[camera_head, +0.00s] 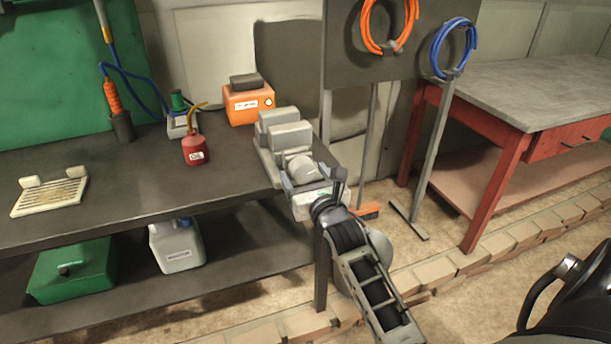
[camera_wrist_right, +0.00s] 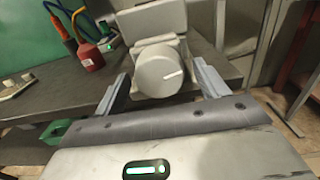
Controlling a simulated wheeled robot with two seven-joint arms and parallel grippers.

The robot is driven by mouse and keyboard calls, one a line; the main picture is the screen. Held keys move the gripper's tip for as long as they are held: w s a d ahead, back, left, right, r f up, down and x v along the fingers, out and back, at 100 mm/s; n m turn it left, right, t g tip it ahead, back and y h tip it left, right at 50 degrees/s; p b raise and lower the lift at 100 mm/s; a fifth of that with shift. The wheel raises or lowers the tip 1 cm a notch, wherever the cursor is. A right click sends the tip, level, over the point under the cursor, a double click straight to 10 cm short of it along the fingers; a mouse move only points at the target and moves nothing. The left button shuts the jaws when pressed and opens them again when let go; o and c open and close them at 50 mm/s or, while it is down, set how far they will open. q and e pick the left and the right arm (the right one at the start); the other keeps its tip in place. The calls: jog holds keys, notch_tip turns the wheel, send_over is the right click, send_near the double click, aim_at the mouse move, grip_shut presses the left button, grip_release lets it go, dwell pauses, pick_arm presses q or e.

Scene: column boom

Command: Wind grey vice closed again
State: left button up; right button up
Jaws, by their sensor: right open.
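The grey vice (camera_head: 283,137) sits at the right end of the dark workbench. Its round knob (camera_head: 297,167) faces the front; in the right wrist view the knob (camera_wrist_right: 159,70) has a white line pointing right and slightly up. Whether the vice's jaws stand apart is too hard to tell. My right gripper (camera_head: 314,187) is at the bench's right end, just in front of the vice. In the wrist view its open fingers (camera_wrist_right: 162,84) lie left and right of the knob, with gaps on both sides. My left gripper is not in view.
On the bench (camera_head: 120,172) stand an orange box (camera_head: 243,108), a red oil can (camera_head: 195,151) and a white slatted rack (camera_head: 50,191). A grey pegboard (camera_head: 345,45) with orange and blue hoses stands behind. A red-legged table (camera_head: 530,95) is at the right.

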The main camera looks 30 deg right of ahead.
jog(key=c, duration=1)
